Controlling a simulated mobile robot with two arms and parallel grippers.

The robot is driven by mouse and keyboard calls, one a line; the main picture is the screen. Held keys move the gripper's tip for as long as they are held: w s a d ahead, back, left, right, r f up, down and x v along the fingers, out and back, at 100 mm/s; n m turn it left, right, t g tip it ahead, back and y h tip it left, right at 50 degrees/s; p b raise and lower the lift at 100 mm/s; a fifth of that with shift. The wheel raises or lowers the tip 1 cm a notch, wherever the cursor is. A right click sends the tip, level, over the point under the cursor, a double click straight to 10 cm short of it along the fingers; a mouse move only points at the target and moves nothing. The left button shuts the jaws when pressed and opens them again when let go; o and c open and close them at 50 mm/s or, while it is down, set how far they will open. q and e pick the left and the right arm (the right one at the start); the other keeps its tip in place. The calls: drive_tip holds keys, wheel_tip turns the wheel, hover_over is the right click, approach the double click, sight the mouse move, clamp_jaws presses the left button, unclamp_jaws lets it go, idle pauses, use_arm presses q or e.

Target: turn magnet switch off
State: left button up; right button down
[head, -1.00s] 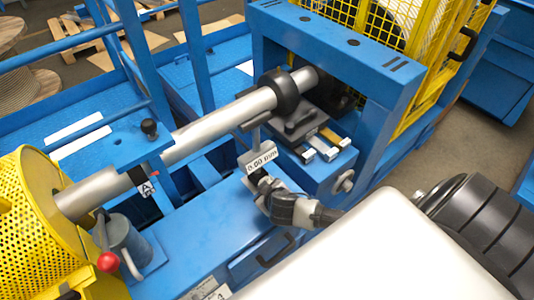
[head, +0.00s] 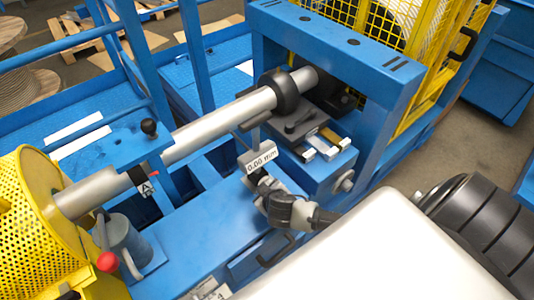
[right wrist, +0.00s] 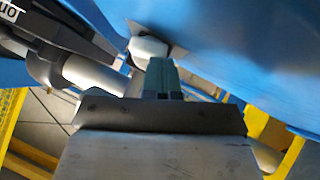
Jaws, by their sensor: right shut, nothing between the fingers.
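A gauge with a white display reading 0.00 mm (head: 261,158) stands beside the long steel shaft (head: 225,122) in the head view. Its stem rises from the display toward the shaft. My right gripper (head: 263,184) is just below the display, close to the blue machine bed. In the right wrist view the fingers (right wrist: 160,78) are shut and empty, near a pale rounded part (right wrist: 148,50) by a blue surface. I cannot tell whether they touch it. No magnet switch can be made out clearly; the gripper may hide it. My left gripper is not in view.
A yellow perforated guard (head: 28,210) and a red-knobbed lever (head: 107,262) are at the left. A blue frame (head: 345,55) with a yellow mesh cage (head: 420,50) stands at the back. A black handle (head: 277,250) is on the bed's front side.

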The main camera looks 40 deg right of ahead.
drive_tip(key=shift+a+f, duration=0.1)
drive_tip(key=shift+f, duration=0.05)
drive_tip(key=shift+a+f+n+t+h+b, duration=0.2)
drive_tip(key=shift+n+h+b, duration=0.25)
drive_tip(key=shift+h, duration=0.3)
drive_tip(key=shift+a+f+n+t+h+b, duration=0.1)
drive_tip(key=shift+f+n+t+h+b, duration=0.15)
drive_tip(key=shift+n+h+b, duration=0.35)
drive_tip(key=shift+f+h, duration=0.1)
drive_tip(key=shift+h, duration=0.15)
drive_tip(key=shift+a+f, duration=0.1)
drive_tip(key=shift+f, duration=0.05)
drive_tip(key=shift+r+p, duration=0.85)
drive_tip(key=shift+r, duration=0.05)
